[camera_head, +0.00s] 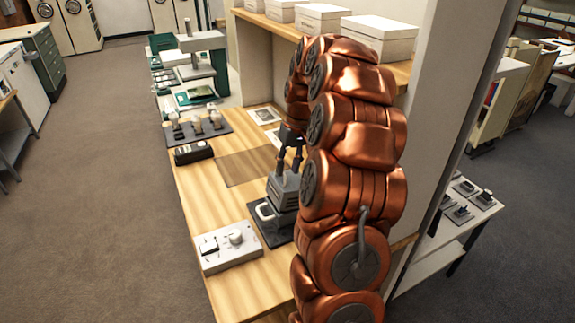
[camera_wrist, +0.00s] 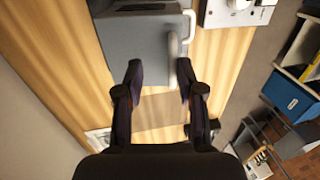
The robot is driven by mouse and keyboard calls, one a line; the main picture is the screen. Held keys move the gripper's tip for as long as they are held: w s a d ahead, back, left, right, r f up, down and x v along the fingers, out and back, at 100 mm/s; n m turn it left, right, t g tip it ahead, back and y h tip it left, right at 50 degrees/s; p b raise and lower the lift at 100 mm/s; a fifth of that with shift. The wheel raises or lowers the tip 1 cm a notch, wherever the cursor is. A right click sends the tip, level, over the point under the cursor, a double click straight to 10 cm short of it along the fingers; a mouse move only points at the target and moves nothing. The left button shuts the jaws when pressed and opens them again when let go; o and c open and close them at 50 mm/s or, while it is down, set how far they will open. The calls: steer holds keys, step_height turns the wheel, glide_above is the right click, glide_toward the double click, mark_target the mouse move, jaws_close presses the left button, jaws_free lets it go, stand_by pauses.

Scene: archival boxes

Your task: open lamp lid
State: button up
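The lamp appears to be the grey box-shaped housing (camera_head: 284,189) on a dark base plate on the wooden bench. A pale loop handle (camera_head: 264,211) shows at its front left. In the wrist view the grey housing (camera_wrist: 140,38) fills the top middle, with the pale handle (camera_wrist: 173,47) at its right edge. My gripper (camera_head: 287,158) is just above the housing in the head view.
A white control box with a knob (camera_head: 231,247) sits at the bench's near end. A black device (camera_head: 194,152) and a dark tray with several small items (camera_head: 197,126) lie farther back. White archival boxes (camera_head: 378,38) stand on the shelf at right. Bare wood (camera_head: 215,199) lies left of the lamp.

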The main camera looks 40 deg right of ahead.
mark_target(294, 180)
steer(key=shift+r, duration=0.1)
steer(key=shift+w+r, duration=0.1)
steer(key=shift+r, duration=0.35)
step_height(294, 180, up, 11)
steer(key=d, duration=0.2)
steer(key=shift+s+f, duration=0.15)
steer(key=shift+s, duration=0.2)
stand_by(0.6)
